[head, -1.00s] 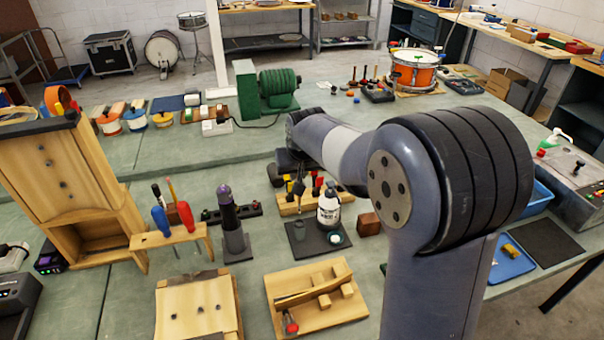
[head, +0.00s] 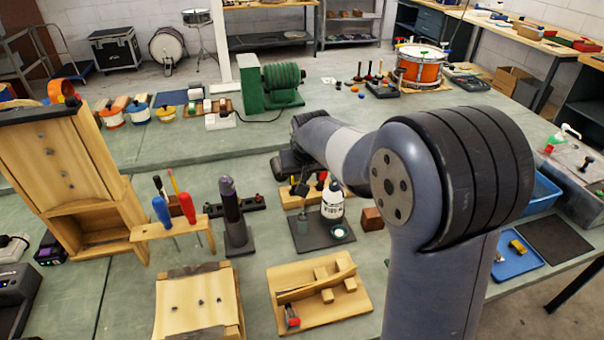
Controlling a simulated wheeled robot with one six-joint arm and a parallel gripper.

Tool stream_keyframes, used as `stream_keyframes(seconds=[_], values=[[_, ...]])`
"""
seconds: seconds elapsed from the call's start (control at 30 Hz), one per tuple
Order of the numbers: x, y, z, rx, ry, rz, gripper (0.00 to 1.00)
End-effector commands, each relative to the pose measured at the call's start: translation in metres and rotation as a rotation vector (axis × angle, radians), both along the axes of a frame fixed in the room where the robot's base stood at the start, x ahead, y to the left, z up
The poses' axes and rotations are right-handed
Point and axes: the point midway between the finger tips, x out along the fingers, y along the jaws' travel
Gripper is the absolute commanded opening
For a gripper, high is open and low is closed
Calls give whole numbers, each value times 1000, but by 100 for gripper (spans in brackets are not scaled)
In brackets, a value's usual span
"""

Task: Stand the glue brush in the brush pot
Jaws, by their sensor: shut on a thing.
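My gripper (head: 292,172) is a dark shape at the end of my arm, above the middle of the bench, shut with its fingertips small and partly hidden. A slim dark thing that looks like the glue brush (head: 302,188) hangs below it, roughly upright. A small grey-green pot (head: 303,226), apparently the brush pot, stands on a dark mat (head: 322,243) just below the brush in the picture. I cannot tell whether the brush's lower end is inside the pot or behind it. A white glue bottle (head: 332,202) and a small round dish (head: 341,232) are to the pot's right.
A wooden rack of tools (head: 291,199) stands behind the mat and a brown block (head: 372,219) to its right. A dark upright post (head: 233,212) is to the left. A wooden tray (head: 353,302) lies in front. Bench between the mat and the tray is clear.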

Motion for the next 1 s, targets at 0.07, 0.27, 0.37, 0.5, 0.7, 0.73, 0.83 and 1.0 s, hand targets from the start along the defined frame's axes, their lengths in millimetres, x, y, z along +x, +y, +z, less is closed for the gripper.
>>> stream_keyframes(seconds=[0.07, 0.27, 0.37, 0.5, 0.7, 0.73, 0.83, 1.0], values=[[0, 0, 0, 0, 0, 0, 0], [0, 0, -7, 0, 0, 0, 0], [0, 0, -12, 0, 0, 0, 0], [0, 0, -19, 0, -1, 0, 0], [0, 0, -29, 0, 0, 0, 0], [0, 0, -31, 0, 0, 0, 0], [0, 0, -36, 0, 0, 0, 0], [0, 0, -44, 0, 1, 0, 0]])
